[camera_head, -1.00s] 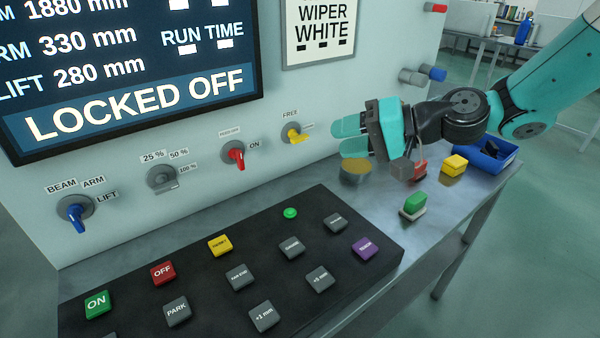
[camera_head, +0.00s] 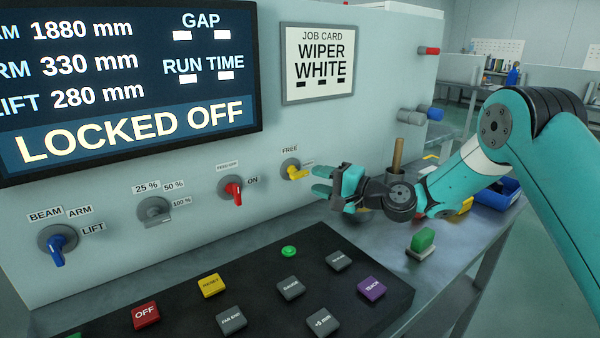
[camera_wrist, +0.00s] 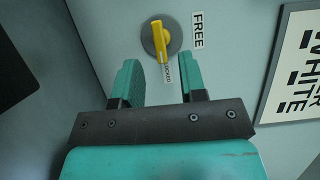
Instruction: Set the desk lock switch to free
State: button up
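The yellow desk lock switch (camera_head: 293,171) sits on a round grey plate on the upright panel, below a FREE label (camera_head: 290,150). In the wrist view, the switch (camera_wrist: 159,41) has its handle pointing toward a small second label (camera_wrist: 168,73) that seems to read LOCKED, away from the FREE label (camera_wrist: 197,30). My gripper (camera_head: 319,181) is just right of the switch, fingers toward the panel. In the wrist view, my gripper (camera_wrist: 163,82) is open and empty, its fingers apart with the handle ahead of the gap, not visibly touching.
A red switch (camera_head: 234,190) is to the left on the panel. A black button console (camera_head: 270,262) lies below. The display (camera_head: 130,135) reads LOCKED OFF.

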aim_at(303, 175)
jog(key=x, duration=0.5)
jog(key=shift+w+a+p, duration=0.25)
jog(key=shift+a+p, duration=0.05)
grip_shut()
